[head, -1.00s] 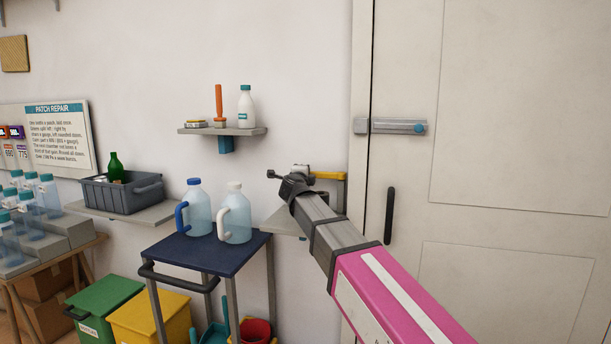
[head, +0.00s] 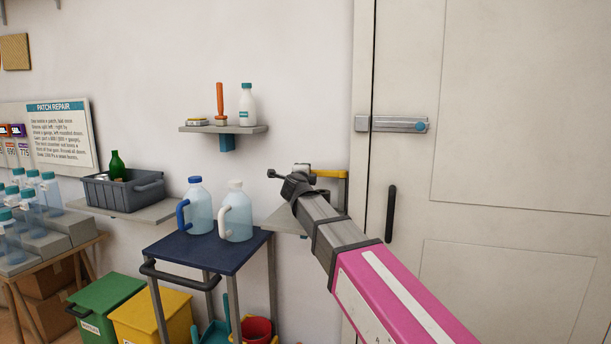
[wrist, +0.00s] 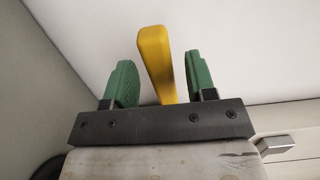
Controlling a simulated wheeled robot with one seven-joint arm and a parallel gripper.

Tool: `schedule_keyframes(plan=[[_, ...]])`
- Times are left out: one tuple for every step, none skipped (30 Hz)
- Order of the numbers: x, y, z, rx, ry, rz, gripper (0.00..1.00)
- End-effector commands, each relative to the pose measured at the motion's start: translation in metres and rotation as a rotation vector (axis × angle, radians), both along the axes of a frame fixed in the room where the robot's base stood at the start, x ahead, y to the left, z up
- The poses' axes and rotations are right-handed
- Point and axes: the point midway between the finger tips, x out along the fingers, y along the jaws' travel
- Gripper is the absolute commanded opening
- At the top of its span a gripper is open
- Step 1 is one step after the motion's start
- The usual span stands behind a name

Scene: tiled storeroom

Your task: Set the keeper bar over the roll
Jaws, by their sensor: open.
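A yellow bar (head: 330,173), which looks like the keeper bar, shows at the wall beside the door frame, partly behind my gripper. In the wrist view the yellow bar (wrist: 155,62) stands between the two green fingers of my gripper (wrist: 162,80), with a gap on both sides. The fingers are open and do not close on it. In the head view my gripper (head: 298,184) is at the wall above a small grey shelf (head: 284,219). A pale grey piece (head: 302,168) shows just behind it. I cannot make out a roll; my gripper and arm hide that area.
The door (head: 520,120) with its grey latch (head: 395,124) stands to the right. A wall shelf (head: 215,129) holding a bottle is above left. A blue-topped cart (head: 205,252) with two jugs is at lower left, near my arm.

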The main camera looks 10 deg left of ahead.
Motion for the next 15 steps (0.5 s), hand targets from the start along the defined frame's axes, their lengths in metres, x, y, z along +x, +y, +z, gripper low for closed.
schedule_keyframes(plan=[[-0.008,-0.001,0.0,0.0,0.0,0.001,0.51],[-0.012,-0.002,0.0,0.0,0.0,0.001,0.51],[-0.018,-0.002,-0.001,0.0,0.0,0.001,0.51],[-0.023,-0.003,-0.001,0.0,0.0,0.002,0.51],[-0.028,-0.003,-0.001,0.0,-0.001,0.002,0.51],[-0.035,-0.004,-0.001,0.0,-0.001,0.002,0.51],[-0.041,-0.004,-0.001,0.0,0.0,0.002,0.51],[-0.046,-0.005,-0.001,0.0,0.0,0.001,0.51],[-0.055,-0.005,-0.001,0.0,0.0,0.002,0.51],[-0.06,-0.005,-0.001,0.0,0.0,0.002,0.51],[-0.066,-0.005,-0.001,0.0,-0.001,0.002,0.51],[-0.073,-0.006,-0.001,0.0,-0.001,0.002,0.51],[-0.078,-0.007,-0.001,0.0,0.0,0.002,0.51],[-0.083,-0.007,-0.001,0.001,0.0,0.001,0.51],[-0.089,-0.006,-0.001,0.001,0.0,0.001,0.51]])
